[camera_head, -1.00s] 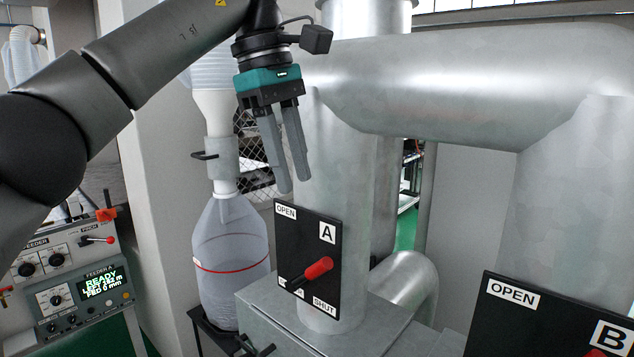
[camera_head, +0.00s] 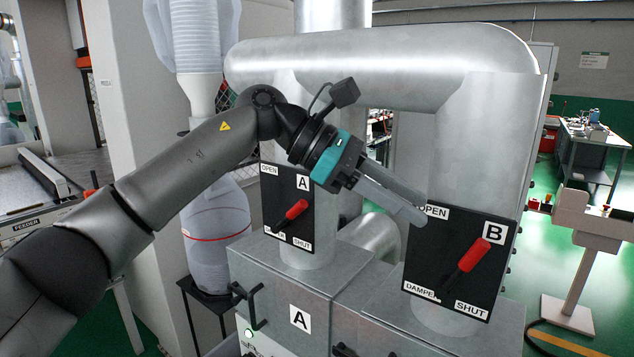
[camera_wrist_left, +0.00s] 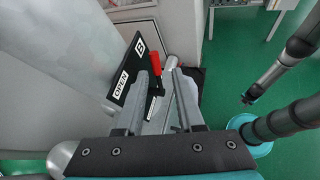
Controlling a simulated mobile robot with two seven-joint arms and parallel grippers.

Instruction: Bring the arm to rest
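My left gripper (camera_head: 397,196) reaches across from the left in the head view, in front of the silver ducts. Its two grey fingers point right and down, with the tips by the upper left corner of panel B (camera_head: 478,228). In the left wrist view the fingers (camera_wrist_left: 160,85) stand apart with a gap between them and nothing held. The red lever of panel B (camera_wrist_left: 155,68) shows beyond them, but I cannot tell how close. My right gripper cannot be made out in either view.
Panel A (camera_head: 273,222) with its red lever stands left of the gripper. Metal boxes (camera_head: 285,285) with a door handle lie below. A plastic collection bag (camera_head: 213,250) hangs behind my left arm. Green floor (camera_head: 560,235) is open to the right, beside a pedestal (camera_head: 590,235).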

